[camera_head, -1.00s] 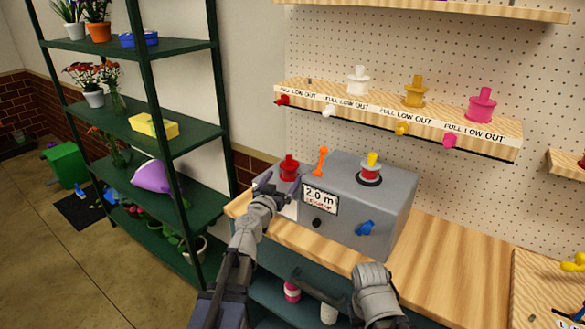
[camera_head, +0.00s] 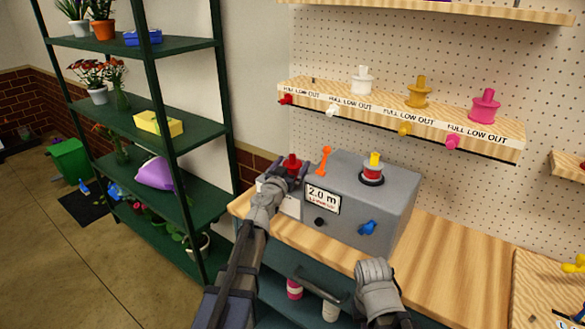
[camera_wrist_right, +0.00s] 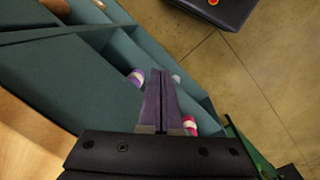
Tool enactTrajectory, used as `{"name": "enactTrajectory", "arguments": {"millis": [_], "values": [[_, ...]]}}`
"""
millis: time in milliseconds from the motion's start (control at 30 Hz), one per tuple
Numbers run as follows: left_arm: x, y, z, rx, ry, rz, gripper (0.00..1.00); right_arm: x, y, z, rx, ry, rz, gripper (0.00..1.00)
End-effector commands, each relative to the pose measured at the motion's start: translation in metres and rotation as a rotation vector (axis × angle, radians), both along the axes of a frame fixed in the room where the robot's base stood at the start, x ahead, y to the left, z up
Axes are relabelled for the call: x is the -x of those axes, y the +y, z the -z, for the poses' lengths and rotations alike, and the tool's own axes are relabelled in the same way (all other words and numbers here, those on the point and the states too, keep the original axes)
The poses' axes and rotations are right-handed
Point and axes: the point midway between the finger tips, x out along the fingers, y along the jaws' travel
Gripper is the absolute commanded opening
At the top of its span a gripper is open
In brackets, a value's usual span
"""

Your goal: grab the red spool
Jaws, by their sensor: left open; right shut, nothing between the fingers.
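The red spool (camera_head: 292,161) stands upright at the left end of the grey machine in the head view. Its lower part is hidden by my left gripper (camera_head: 284,176). The left gripper is open, with its dark fingers right at the spool, seemingly one to each side. Whether they touch it I cannot tell. My right gripper shows in the right wrist view (camera_wrist_right: 161,75), its fingers shut together and empty, above the teal shelving. In the head view the right wrist is low, in front of the bench, and its fingers are hidden.
The grey machine (camera_head: 350,215) carries an orange lever (camera_head: 324,160), a red-and-yellow spool piece (camera_head: 372,169) and a blue knob (camera_head: 366,228). White, gold and pink spools stand on the wooden shelf (camera_head: 310,90) above.

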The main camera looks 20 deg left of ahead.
Motion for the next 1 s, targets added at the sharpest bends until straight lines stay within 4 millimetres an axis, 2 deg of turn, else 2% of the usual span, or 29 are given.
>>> {"name": "enactTrajectory", "arguments": {"millis": [67, 300, 900, 967, 1000], "values": [[-0.011, -0.0005, 0.0009, 0.0, 0.0, 0.0, 1.0, 0.0001, 0.0, 0.0009, 0.0, 0.0, 0.0, 0.0], [-0.0104, -0.0008, 0.001, 0.0, 0.0, -0.001, 0.99, 0.0001, 0.0, 0.0009, 0.0, 0.0, 0.0, 0.0], [-0.0103, -0.0007, 0.001, 0.0, 0.0, -0.001, 0.31, 0.0001, 0.0, 0.0009, 0.0, 0.0, 0.0, 0.0], [-0.0103, -0.0007, 0.0009, 0.0, 0.0, -0.001, 0.26, 0.0001, 0.0, 0.0009, 0.0, 0.0, 0.0, 0.0], [-0.0103, -0.0007, 0.0009, 0.0, 0.0, -0.001, 0.2, 0.0001, 0.0, 0.0009, 0.0, 0.0, 0.0, 0.0]]}}
